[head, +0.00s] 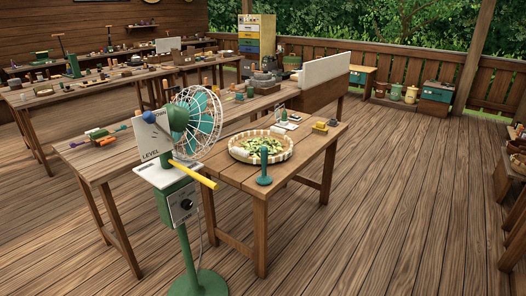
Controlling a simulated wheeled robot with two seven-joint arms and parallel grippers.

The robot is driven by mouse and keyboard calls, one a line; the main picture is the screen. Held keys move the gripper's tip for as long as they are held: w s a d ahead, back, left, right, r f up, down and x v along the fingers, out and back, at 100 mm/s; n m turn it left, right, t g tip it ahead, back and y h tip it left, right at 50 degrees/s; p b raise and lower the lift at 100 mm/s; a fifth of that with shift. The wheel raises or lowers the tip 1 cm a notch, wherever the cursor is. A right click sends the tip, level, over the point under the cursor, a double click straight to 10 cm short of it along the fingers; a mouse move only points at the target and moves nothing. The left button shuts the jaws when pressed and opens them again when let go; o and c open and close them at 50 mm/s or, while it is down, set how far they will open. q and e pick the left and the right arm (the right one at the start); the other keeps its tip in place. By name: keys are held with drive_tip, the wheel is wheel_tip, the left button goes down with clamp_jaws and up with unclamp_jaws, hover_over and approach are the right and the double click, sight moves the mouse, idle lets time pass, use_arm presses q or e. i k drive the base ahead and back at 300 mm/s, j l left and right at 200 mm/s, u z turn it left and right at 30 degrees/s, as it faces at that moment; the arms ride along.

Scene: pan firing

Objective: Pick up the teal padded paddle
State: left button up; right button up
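A teal object (264,168) with a round flat base and an upright stem stands near the front edge of the near wooden table (236,181); it looks like the teal padded paddle. It is in front of a round woven tray (236,154) holding green and pale leaf-like pieces. Neither of my grippers shows in the head view, so their state is not visible.
A green-and-white fan (197,120) on a green stand (186,225) with a yellow bar (195,174) stands left of the near table. Small items (320,128) lie at that table's back right. Longer workbenches run behind.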

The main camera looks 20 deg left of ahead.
sight(264, 179)
drive_tip(key=u, duration=0.3)
drive_tip(key=i+l+u, duration=0.45)
drive_tip(key=u, duration=0.25)
drive_tip(key=i+l+u, duration=0.1)
drive_tip(key=l+u, duration=0.25)
drive_tip(key=l, duration=0.1)
